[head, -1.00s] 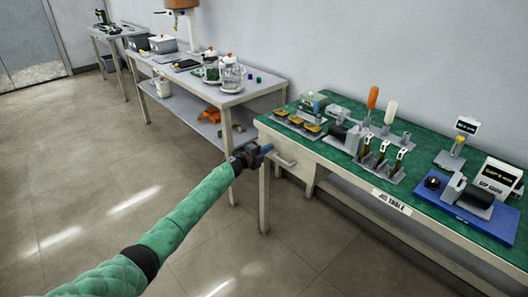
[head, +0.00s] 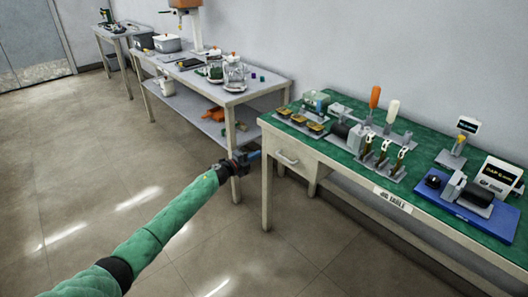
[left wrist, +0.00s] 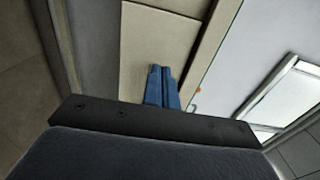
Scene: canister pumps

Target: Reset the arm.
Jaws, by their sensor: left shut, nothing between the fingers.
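My left arm, in a green sleeve, reaches in from the lower left in the head view. My left gripper (head: 254,155) is shut and empty. It is in front of the left end of the green-topped table, near the drawer (head: 288,158) with its metal handle. In the left wrist view the blue fingers of the left gripper (left wrist: 162,72) are together, with a pale panel beyond them. I cannot tell from the views whether the fingertips touch anything. My right gripper does not show.
The green-topped table (head: 345,165) holds pump parts, stands and a blue tray (head: 470,208). Behind it, a grey table (head: 245,95) carries glass jars (head: 235,72) and boxes, with an orange thing (head: 213,114) on its lower shelf. The floor to the left is clear.

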